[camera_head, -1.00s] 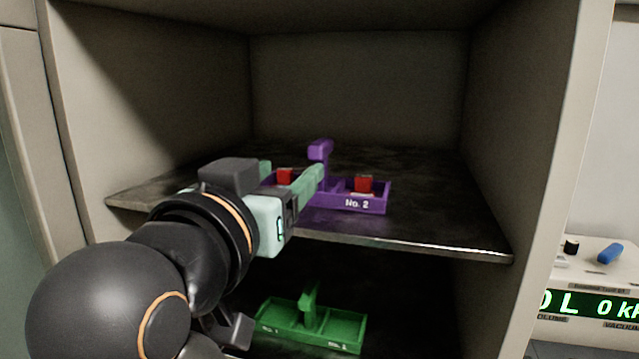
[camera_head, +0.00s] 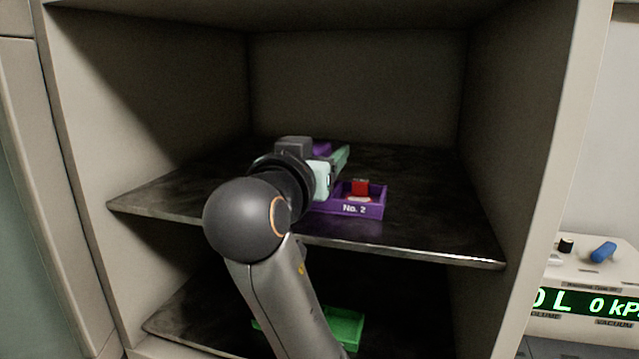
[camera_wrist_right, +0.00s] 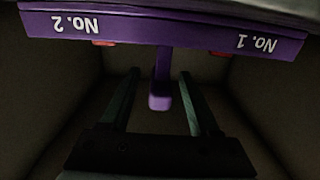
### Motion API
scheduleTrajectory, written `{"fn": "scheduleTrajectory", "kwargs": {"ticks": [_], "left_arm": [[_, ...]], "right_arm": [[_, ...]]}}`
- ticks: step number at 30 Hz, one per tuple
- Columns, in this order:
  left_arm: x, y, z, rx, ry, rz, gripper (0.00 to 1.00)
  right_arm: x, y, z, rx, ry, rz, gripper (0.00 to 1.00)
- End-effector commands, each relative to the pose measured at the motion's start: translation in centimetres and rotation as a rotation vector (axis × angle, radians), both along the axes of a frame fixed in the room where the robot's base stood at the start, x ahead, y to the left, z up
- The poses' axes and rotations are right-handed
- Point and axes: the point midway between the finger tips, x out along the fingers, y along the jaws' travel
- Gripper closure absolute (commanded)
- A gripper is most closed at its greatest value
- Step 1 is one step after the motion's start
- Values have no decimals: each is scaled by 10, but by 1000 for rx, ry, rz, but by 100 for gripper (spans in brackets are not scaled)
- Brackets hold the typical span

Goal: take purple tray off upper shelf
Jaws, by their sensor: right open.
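The purple tray (camera_head: 367,211) sits on the upper shelf (camera_head: 430,225), its "No. 2" compartment showing with a red block (camera_head: 360,187) in it. Its left part is hidden behind my right arm. My right gripper (camera_head: 341,158) reaches over the tray, open. In the right wrist view, which is upside down, the tray (camera_wrist_right: 160,30) spans the top, and its upright handle (camera_wrist_right: 160,95) stands between the two open fingers, with gaps on both sides. My left gripper is not in view.
A green tray (camera_head: 346,328) sits on the lower shelf (camera_head: 190,325), partly hidden by my right arm. Cabinet walls close in the shelves left and right. The upper shelf right of the purple tray is clear. An instrument with a green display (camera_head: 590,303) stands outside, right.

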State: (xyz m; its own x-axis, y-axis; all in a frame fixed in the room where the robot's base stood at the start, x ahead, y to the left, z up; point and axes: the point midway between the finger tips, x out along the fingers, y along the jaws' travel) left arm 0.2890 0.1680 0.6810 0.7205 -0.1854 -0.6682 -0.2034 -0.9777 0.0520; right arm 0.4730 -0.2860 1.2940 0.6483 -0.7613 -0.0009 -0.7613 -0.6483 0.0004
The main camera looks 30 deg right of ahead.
Motion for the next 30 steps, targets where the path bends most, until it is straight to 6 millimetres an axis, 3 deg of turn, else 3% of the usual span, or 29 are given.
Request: {"fn": "scheduleTrajectory", "kwargs": {"ticks": [7,23,30], "left_arm": [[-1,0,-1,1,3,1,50],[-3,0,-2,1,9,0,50],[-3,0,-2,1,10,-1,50]], "right_arm": [[1,-1,0,0,0,0,40],[0,0,0,0,0,0,99],[0,0,0,0,0,0,100]]}}
